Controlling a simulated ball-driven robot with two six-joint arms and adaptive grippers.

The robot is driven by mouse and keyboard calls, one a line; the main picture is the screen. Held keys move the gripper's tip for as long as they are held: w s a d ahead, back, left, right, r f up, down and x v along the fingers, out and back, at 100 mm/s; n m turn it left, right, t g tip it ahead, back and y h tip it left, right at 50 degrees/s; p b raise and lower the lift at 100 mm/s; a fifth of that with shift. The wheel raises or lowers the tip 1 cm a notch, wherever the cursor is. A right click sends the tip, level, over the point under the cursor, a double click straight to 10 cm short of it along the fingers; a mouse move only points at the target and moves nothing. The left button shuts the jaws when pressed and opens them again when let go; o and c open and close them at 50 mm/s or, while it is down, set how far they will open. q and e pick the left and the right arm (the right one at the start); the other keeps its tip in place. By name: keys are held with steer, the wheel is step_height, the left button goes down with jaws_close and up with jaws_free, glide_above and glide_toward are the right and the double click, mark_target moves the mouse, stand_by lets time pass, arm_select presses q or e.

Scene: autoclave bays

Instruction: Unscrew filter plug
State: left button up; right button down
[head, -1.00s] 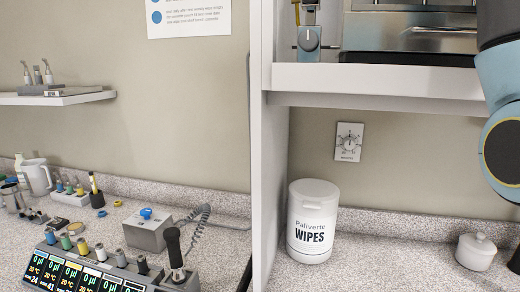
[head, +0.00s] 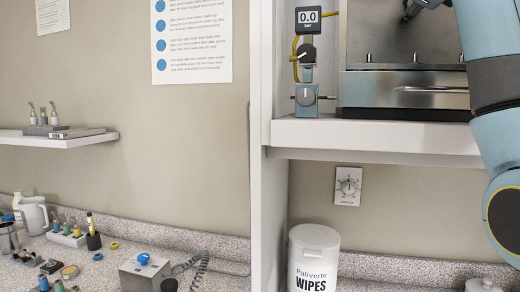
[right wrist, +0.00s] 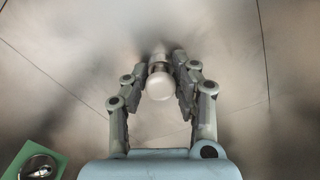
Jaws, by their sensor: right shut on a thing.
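In the right wrist view the filter plug (right wrist: 160,86) is a short, pale, rounded cylinder against a brushed metal surface. My right gripper (right wrist: 166,72) has its two fingers closed on the sides of the plug. Whether the plug still sits in the metal cannot be told from this view. In the head view my right gripper (head: 408,13) shows only as a dark part at the top edge, in front of the steel autoclave (head: 385,45); the plug is not visible there. My left gripper is in neither view.
A shelf (head: 380,132) carries the autoclave and a gauge reading 0.0 (head: 308,16) with valve knobs. Below stand a wipes tub (head: 314,262) and a lidded pot (head: 483,285). A green tray (right wrist: 38,158) with a metal item shows in the right wrist view.

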steer(key=n+p, duration=0.2)
steer(key=n, duration=0.2)
steer(key=shift+r, duration=0.2)
steer(key=shift+n, duration=0.7)
steer(key=shift+f+n, duration=0.15)
steer(key=shift+n, duration=0.55)
steer(key=n, duration=0.5)
steer(key=shift+n, duration=0.9)
